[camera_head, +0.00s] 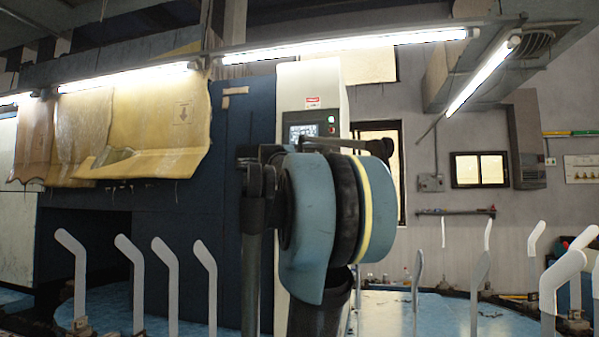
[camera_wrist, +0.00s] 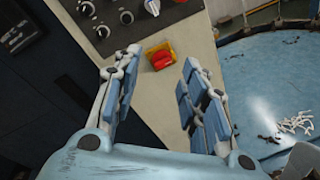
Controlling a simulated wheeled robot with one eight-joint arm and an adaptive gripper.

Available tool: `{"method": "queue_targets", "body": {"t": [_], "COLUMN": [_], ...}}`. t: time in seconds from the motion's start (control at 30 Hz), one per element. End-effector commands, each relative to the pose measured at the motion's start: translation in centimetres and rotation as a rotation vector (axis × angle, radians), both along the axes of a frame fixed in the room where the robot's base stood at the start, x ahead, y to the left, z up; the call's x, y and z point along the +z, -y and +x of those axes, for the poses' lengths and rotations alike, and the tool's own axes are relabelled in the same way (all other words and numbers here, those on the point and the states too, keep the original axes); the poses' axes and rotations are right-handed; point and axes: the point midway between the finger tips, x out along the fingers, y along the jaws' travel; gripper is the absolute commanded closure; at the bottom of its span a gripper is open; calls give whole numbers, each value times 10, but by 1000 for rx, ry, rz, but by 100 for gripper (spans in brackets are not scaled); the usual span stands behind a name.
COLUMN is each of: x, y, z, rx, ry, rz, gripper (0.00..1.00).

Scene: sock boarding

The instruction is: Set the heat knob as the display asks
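A dark control panel with several round knobs (camera_wrist: 126,16) shows at the top of the wrist view, cut off by the frame edge. I cannot tell which one is the heat knob. The display (camera_head: 303,131) is on the upper part of the pale cabinet in the head view, too small to read. My gripper (camera_wrist: 160,57) is open and empty, its two fingers wide apart and pointing toward the cabinet face, below the knobs. In the head view my arm hides the gripper and the knobs.
A red switch on a yellow plate (camera_wrist: 160,58) sits below the knobs, appearing between my fingertips. A blue round table (camera_wrist: 255,75) with white and dark scraps lies to the right. Upright pale sock forms (camera_head: 170,285) stand at both sides.

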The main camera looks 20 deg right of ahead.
Motion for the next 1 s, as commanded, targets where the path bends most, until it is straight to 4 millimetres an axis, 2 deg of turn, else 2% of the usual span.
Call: {"method": "queue_targets", "body": {"t": [0.03, 0.1, 0.2, 0.3, 0.57, 1.0], "x": [24, 49, 72, 83, 85, 85], "y": [-1, -4, -7, -9, 2, 36], "z": [12, 25, 36, 42, 62, 117], "rx": [32, 75, 114, 132, 135, 136], "ry": [-27, -65, -105, -125, -131, -130], "rz": [-92, -212, -330, -389, -404, -401], "gripper": [61, 61, 61, 61, 61, 61]}}
